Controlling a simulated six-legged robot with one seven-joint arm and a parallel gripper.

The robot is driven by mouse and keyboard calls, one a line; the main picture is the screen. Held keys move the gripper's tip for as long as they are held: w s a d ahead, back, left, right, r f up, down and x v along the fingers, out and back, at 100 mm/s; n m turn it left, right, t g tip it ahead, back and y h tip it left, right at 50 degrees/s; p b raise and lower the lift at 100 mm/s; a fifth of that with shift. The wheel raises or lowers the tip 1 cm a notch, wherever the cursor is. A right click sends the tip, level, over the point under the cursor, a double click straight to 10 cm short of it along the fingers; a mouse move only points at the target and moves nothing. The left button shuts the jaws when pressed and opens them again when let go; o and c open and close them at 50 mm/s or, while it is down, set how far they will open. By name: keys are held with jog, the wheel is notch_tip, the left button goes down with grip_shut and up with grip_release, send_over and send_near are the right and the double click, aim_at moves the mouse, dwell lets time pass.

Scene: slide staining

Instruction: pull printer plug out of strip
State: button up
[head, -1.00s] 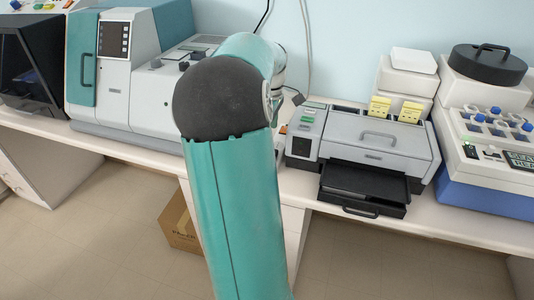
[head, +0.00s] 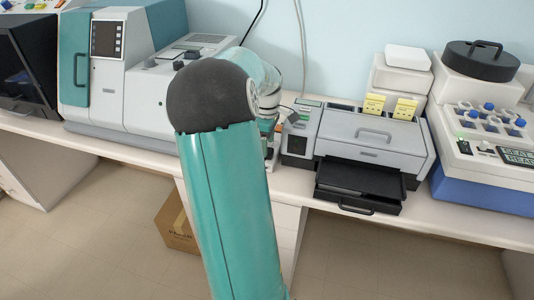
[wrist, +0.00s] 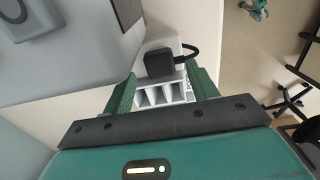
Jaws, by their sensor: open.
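A black plug (wrist: 158,63) with a black cable curving off to the right shows in the wrist view. It sits at the far end of a white power strip (wrist: 163,95) with dark slots and lettering on its side. My gripper (wrist: 162,74) is open, its two green fingers on either side of the strip, with the plug between and just beyond the fingertips. I cannot tell whether the fingers touch anything. In the head view my arm hides the plug and most of the gripper. A grey printer-like machine (head: 372,137) stands right of my arm.
A large teal and white machine (head: 112,90) stands left of my arm. A blue and white instrument (head: 480,190) stands at the far right. The white bench (head: 330,204) has a narrow front edge. A cardboard box (head: 176,226) is on the floor below.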

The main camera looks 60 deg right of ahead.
jog(key=shift+f, duration=1.4)
grip_shut()
jog(key=shift+r, duration=3.05)
